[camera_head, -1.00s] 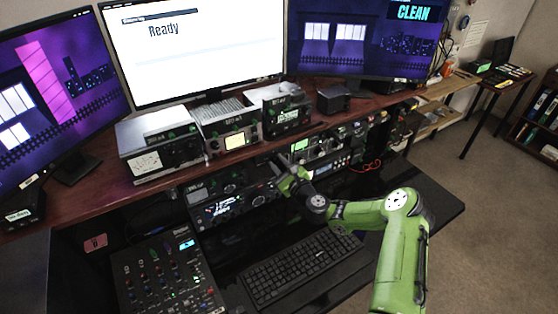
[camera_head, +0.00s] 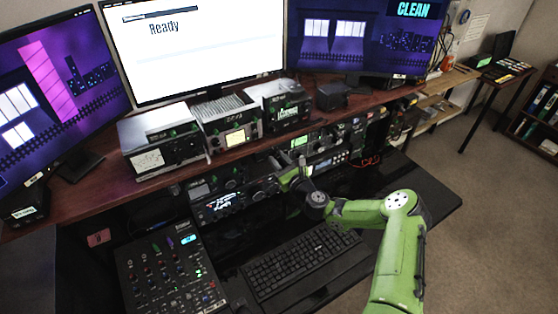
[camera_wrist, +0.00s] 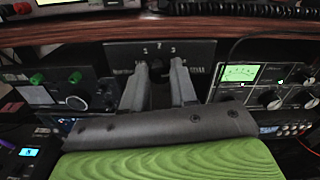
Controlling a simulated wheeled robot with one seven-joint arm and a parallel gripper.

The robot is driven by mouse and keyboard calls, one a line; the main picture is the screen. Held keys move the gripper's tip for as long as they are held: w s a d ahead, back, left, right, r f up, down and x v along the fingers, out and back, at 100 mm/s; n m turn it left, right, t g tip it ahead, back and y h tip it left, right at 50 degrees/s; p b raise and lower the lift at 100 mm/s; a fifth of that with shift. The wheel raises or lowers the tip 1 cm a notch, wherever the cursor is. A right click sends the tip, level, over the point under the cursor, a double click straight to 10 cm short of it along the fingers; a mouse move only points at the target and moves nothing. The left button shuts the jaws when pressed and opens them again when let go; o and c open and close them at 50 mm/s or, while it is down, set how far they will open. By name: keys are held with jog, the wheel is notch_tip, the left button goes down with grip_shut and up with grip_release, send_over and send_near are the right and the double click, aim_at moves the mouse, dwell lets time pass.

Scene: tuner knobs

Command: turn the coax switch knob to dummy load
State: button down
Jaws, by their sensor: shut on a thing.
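The coax switch is a dark panel (camera_wrist: 190,52) in the middle of the wrist view, below the wooden shelf edge. It has small white markings along its top and lettering at its sides, too small to read with certainty. Its dark knob (camera_wrist: 160,72) is mostly hidden between the two grey fingers. My gripper (camera_wrist: 160,80) is shut on this knob, one finger on each side. Which marking the knob points to cannot be told. In the head view my gripper (camera_head: 284,180) reaches in under the shelf, and the arm hides the switch.
A radio with green knobs (camera_wrist: 62,88) is left of the switch. A tuner with a lit green meter (camera_wrist: 240,73) and several knobs is close on the right. The wooden shelf (camera_wrist: 90,30) runs just above. A keyboard (camera_head: 300,258) lies below the arm.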

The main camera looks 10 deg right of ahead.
jog(key=shift+f, duration=0.15)
jog(key=c, duration=0.9)
grip_release()
jog(key=b+v, duration=0.2)
jog(key=v, duration=1.4)
jog(key=shift+w, duration=0.1)
